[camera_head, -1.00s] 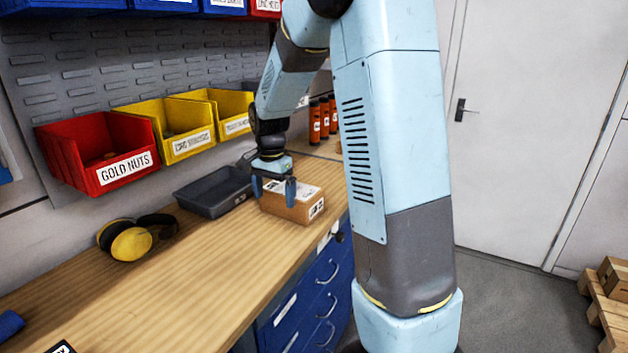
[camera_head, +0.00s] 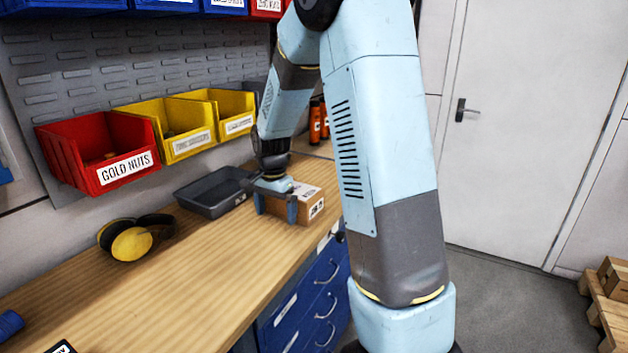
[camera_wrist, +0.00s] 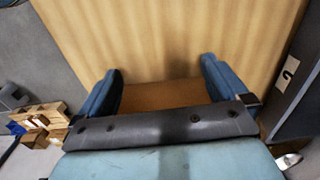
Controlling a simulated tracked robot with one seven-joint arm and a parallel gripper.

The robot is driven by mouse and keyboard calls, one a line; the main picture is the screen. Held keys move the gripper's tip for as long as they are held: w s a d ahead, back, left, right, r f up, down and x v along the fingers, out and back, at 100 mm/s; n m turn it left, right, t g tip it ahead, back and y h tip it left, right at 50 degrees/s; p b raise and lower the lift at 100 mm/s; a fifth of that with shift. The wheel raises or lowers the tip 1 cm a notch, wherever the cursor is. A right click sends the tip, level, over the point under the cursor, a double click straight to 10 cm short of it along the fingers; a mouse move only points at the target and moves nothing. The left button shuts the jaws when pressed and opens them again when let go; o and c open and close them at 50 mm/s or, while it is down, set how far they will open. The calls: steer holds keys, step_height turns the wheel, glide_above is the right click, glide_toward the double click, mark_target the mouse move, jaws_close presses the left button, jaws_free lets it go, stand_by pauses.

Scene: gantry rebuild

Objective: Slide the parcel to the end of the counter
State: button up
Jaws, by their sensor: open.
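The parcel (camera_head: 309,207), a brown cardboard box with white labels, lies on the wooden counter (camera_head: 190,275). It sits right of the grey tray, near the counter's front edge. My gripper (camera_head: 275,208) points down over the parcel's left part, with its blue fingers apart and low beside the box. In the wrist view, part of the brown parcel (camera_wrist: 165,97) shows between the spread fingers; the gripper body hides the rest. I cannot tell whether the fingers touch it.
A grey tray (camera_head: 213,192) stands close behind and left of the parcel. Yellow ear defenders (camera_head: 132,241) lie farther left. Orange bottles (camera_head: 315,124) stand at the back. A red bin (camera_head: 100,152) and yellow bins hang on the wall. The counter's front left is mostly clear.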

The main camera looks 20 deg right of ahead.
steer(key=shift+w+d, duration=2.1)
steer(key=shift+d, duration=0.75)
steer(key=shift+w+d, duration=2.15)
steer(key=shift+d, duration=0.75)
steer(key=shift+w+d, duration=2.1)
steer(key=shift+d, duration=0.75)
steer(key=shift+s+a, duration=0.6)
steer(key=shift+a, duration=0.2)
step_height(320, 180, up, 10)
